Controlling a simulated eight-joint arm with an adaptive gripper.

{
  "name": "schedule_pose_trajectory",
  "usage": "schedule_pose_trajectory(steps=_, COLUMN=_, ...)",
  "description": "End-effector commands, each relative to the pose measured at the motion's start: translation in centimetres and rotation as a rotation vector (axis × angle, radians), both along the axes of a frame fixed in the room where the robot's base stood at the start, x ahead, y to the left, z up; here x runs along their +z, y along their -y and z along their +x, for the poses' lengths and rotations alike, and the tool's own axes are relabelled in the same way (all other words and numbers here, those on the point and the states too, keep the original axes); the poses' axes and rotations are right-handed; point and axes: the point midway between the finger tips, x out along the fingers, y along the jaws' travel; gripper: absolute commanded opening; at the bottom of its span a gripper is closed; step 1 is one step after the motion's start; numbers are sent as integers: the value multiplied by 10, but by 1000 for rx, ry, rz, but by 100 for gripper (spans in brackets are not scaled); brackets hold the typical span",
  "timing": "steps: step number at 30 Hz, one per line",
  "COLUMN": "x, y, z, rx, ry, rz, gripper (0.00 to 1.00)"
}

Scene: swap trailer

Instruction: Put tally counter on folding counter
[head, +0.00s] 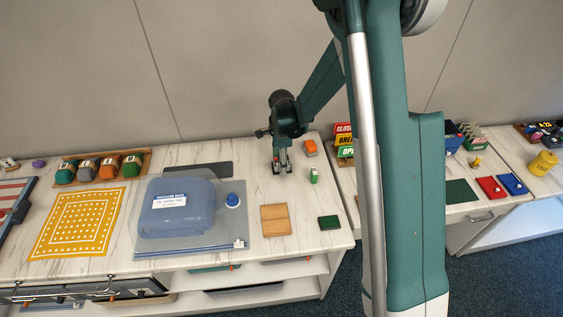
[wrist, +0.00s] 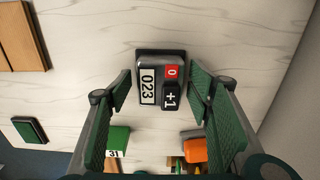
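The tally counter (wrist: 160,82) is a small dark device with a "023" display, a red "0" key and a black "+1" key. It lies on the white marbled counter (head: 250,185), under my gripper in the head view. My gripper (wrist: 160,90) is open, with one green-padded finger on each side of the tally counter. I see gaps between the fingers and the device. In the head view my gripper (head: 283,167) hides most of it. Which surface is the folding counter I cannot tell; a second marbled surface (head: 420,205) lies to the right, behind my arm.
A green "31" block (wrist: 118,140) and an orange object (wrist: 194,150) stand close by. Signs (head: 345,140) stand at right. Bare counter surrounds the tally counter.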

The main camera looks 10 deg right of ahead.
Motion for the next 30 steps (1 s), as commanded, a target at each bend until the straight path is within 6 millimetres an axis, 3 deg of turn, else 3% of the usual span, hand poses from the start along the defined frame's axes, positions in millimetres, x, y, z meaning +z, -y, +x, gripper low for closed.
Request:
schedule_pose_trajectory(steps=14, x=9, y=0, z=0, rx=0, ry=0, rz=0, gripper=51)
schedule_pose_trajectory(steps=30, x=77, y=0, z=0, rx=0, ry=0, rz=0, gripper=51)
